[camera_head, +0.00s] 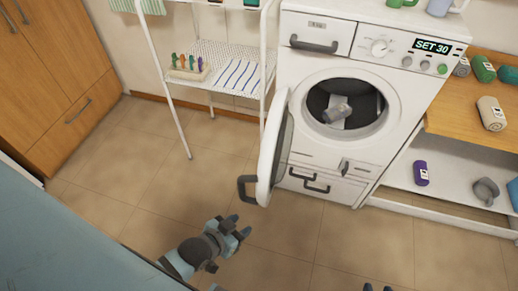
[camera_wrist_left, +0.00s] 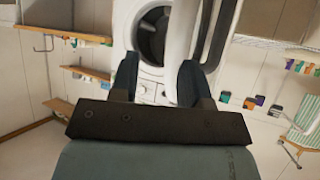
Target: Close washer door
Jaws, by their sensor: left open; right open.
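The white washer (camera_head: 313,77) stands against the wall with its round opening facing me. Its door (camera_head: 268,150) stands wide open, swung out to the left, with a dark handle (camera_head: 246,189) on its free edge. My left gripper (camera_head: 240,227) is open and empty, below the handle in the head view and apart from it. In the left wrist view the gripper fingers (camera_wrist_left: 157,80) are spread, with the washer and the edge-on door (camera_wrist_left: 181,32) beyond them. Only the fingertips of my right gripper (camera_head: 378,288) show at the bottom edge, open.
A grey item (camera_head: 337,113) lies in the drum. A white rack (camera_head: 155,55) stands left of the washer, close to the door. The tiled floor (camera_head: 330,235) in front is clear.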

